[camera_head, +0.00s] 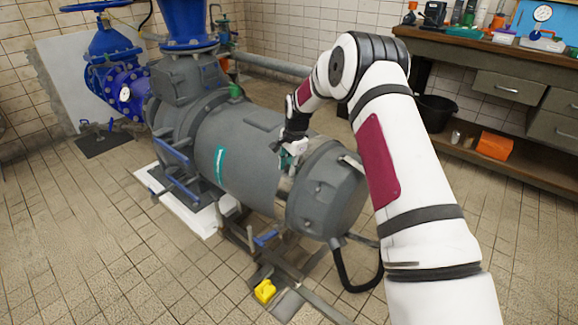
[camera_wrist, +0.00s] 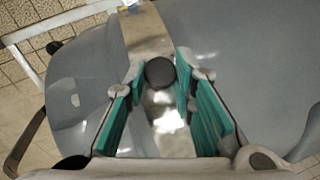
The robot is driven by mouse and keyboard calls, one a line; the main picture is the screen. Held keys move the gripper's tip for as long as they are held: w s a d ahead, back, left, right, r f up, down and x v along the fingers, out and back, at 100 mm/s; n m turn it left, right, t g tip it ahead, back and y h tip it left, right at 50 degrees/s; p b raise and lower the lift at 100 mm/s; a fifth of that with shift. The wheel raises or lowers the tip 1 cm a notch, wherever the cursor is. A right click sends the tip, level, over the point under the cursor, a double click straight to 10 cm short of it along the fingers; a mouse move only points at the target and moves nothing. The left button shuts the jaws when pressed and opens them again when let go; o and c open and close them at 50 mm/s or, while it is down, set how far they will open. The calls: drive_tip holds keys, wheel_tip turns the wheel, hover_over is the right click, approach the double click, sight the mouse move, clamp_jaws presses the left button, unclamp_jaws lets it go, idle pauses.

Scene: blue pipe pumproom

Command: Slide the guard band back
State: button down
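The guard band is a pale metal strip (camera_wrist: 150,32) around the grey motor, beside its end cover, in the wrist view. A small part of it (camera_head: 284,186) shows below my gripper in the head view. A dark round knob (camera_wrist: 160,72) stands on the band. My gripper (camera_wrist: 160,70) points down at the band, its teal-padded fingers apart, one on each side of the knob. The fingertips are very close to the knob; I cannot tell if they touch it. In the head view my gripper (camera_head: 290,158) is over the motor's top, hiding part of the band.
The grey motor (camera_head: 240,150) joins blue pipework (camera_head: 110,75) at the left. A black cable (camera_head: 350,280) loops to the floor. A yellow object (camera_head: 265,291) lies on the floor. A workbench (camera_head: 480,50) stands at the right. Tiled floor is clear at the front left.

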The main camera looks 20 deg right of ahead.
drive_tip(key=s+d, duration=0.1)
drive_tip(key=s+d+p, duration=0.1)
drive_tip(key=s, duration=0.1)
drive_tip(key=s+d+p, duration=0.1)
drive_tip(key=s, duration=0.1)
drive_tip(key=shift+s+r, duration=0.1)
drive_tip(key=shift+s, duration=0.1)
drive_tip(key=shift+s+d, duration=0.25)
drive_tip(key=shift+s, duration=0.1)
drive_tip(key=c, duration=1.3)
unclamp_jaws()
drive_tip(key=shift+s, duration=0.1)
drive_tip(key=shift+c, duration=0.2)
drive_tip(key=shift+r, duration=0.25)
drive_tip(key=v, duration=1.1)
